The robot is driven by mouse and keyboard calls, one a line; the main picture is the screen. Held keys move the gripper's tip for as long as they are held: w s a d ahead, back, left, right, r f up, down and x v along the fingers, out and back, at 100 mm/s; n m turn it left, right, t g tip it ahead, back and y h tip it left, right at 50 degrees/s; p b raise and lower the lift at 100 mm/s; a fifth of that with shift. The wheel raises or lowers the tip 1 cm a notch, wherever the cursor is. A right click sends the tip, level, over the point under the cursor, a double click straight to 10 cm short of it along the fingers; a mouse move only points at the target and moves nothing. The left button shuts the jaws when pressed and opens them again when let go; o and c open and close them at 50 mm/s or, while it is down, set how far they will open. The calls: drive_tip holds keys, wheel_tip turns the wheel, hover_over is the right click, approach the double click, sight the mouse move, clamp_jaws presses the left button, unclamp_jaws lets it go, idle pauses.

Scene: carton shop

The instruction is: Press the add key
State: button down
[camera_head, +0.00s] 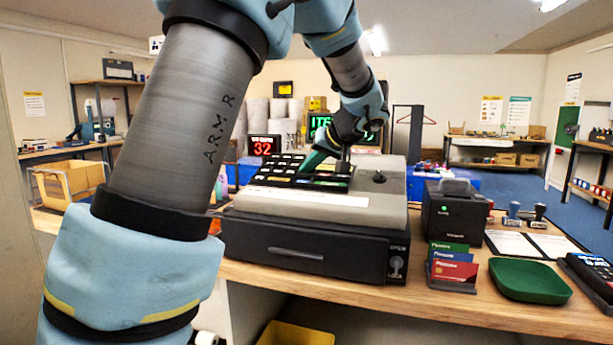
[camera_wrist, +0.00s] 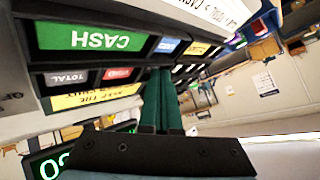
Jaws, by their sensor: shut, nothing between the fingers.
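A cash register (camera_head: 300,240) stands on the wooden counter, its sloped keyboard (camera_head: 272,180) on top. My gripper (camera_head: 308,167) reaches down from above, its green fingers shut and empty, with the tips low over the right part of the keyboard. In the wrist view, the closed fingers (camera_wrist: 162,82) point at the rows of keys, close to the blue key (camera_wrist: 167,46). I cannot tell whether they touch a key. A large green CASH key (camera_wrist: 95,38), a grey TOTAL key (camera_wrist: 66,78) and a red key (camera_wrist: 118,74) show upside down. No label reading "add" is legible.
A green-lettered display (camera_head: 320,122) behind the register is partly hidden by my gripper. A red display (camera_head: 264,146) shows 32. Right of the register are a black box (camera_head: 453,212), a card holder (camera_head: 452,270), a green tray (camera_head: 528,281) and a card terminal (camera_head: 590,275).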

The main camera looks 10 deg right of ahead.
drive_tip(key=shift+r, duration=0.1)
drive_tip(key=shift+s+a+r, duration=0.1)
drive_tip(key=shift+s+r, duration=0.1)
drive_tip(key=shift+r, duration=0.5)
drive_tip(key=shift+s+a+r+p, duration=0.15)
drive_tip(key=shift+r+p, duration=0.15)
drive_tip(key=shift+r, duration=0.5)
drive_tip(key=shift+s+r+p, duration=0.15)
drive_tip(key=shift+r+p, duration=0.2)
drive_tip(key=shift+r, duration=0.5)
drive_tip(key=shift+s+a+r+p, duration=0.15)
drive_tip(key=shift+r+p, duration=0.15)
drive_tip(key=shift+r, duration=0.5)
